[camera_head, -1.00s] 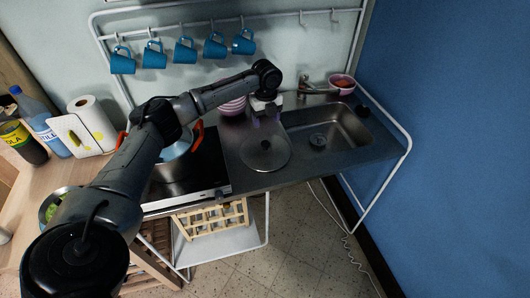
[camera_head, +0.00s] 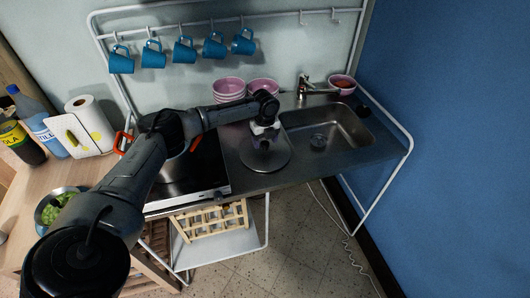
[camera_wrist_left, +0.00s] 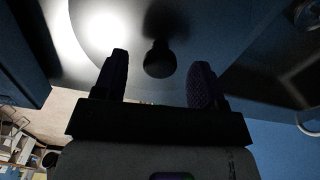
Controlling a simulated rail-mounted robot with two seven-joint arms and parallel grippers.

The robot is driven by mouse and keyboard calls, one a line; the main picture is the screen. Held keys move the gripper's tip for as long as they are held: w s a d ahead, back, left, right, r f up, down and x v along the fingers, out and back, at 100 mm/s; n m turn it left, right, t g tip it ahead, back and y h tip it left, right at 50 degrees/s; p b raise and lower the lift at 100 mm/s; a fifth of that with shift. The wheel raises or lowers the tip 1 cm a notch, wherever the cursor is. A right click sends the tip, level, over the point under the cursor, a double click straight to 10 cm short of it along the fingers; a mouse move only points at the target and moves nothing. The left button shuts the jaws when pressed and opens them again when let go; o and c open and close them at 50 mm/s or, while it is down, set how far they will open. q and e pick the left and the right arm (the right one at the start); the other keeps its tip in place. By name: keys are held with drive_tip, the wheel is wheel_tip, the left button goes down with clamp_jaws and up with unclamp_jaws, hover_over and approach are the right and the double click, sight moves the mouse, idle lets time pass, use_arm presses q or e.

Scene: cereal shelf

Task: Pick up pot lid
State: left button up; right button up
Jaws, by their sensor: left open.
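The round metal pot lid (camera_head: 268,161) lies flat on the counter between the stove and the sink. In the left wrist view the lid (camera_wrist_left: 200,35) fills the top middle, and its dark knob (camera_wrist_left: 159,60) shows between and beyond my fingers. My left gripper (camera_head: 264,140) is just above the lid, over its knob, which it partly hides in the head view. In the left wrist view my left gripper (camera_wrist_left: 158,85) is open, with one finger to each side of the knob and nothing held. My right gripper is not in view.
A pot (camera_head: 177,181) on the stove is largely hidden by my left arm. Stacked pink bowls (camera_head: 228,90) stand behind my gripper. The sink (camera_head: 330,135) and faucet (camera_head: 304,88) are to the right. Several blue mugs (camera_head: 185,50) hang above.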

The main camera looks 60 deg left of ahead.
use_arm(q)
drive_tip(key=shift+f, duration=1.15)
drive_tip(key=c, duration=1.1)
